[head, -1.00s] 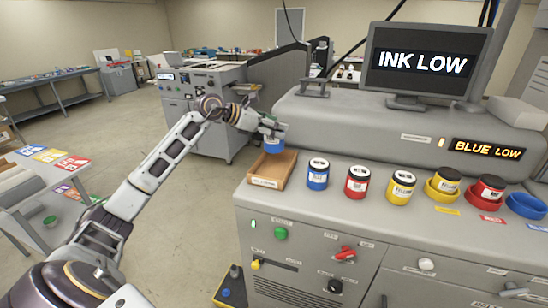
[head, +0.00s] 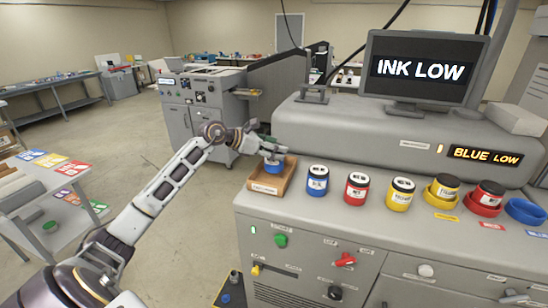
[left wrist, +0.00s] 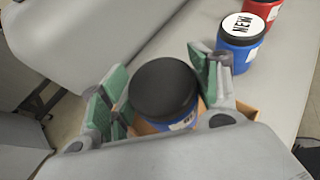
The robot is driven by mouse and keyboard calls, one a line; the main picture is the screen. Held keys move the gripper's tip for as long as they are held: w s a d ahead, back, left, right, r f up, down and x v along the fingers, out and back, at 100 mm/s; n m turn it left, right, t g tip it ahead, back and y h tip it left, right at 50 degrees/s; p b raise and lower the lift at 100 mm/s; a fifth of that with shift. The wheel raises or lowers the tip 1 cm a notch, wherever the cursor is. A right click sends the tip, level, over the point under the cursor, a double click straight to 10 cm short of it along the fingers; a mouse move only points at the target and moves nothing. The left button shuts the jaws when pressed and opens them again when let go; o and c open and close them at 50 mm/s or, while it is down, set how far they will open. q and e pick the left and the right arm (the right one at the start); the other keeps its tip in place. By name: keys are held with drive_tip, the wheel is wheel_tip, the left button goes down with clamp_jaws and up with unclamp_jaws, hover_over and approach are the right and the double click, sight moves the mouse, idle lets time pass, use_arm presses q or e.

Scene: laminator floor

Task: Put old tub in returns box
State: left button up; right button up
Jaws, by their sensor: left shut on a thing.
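My left gripper (head: 271,156) is shut on the old tub (head: 268,167), a blue tub with a plain black lid. The old tub also shows between the green-padded fingers in the left wrist view (left wrist: 163,92). The returns box (head: 264,187) is a shallow tan tray at the left end of the machine top. The tub is inside or just above the box; I cannot tell whether it touches the floor of the box. The gripper hides part of the tub. My right gripper is not in view.
A blue tub marked NEW (left wrist: 241,40) stands right of the box, then a red tub (head: 357,188) and a yellow tub (head: 399,193). Further right, a yellow and a red tub sit in holders; the blue holder (head: 525,210) is empty. The monitor (head: 420,66) reads INK LOW.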

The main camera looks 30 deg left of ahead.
use_arm(q)
drive_tip(key=shift+f+p, duration=0.3)
drive_tip(key=shift+f, duration=1.45)
drive_tip(key=shift+f, duration=0.15)
drive_tip(key=o, duration=1.1)
drive_tip(key=shift+c, duration=0.2)
drive_tip(key=shift+s+a+r, duration=0.1)
drive_tip(key=shift+r, duration=0.1)
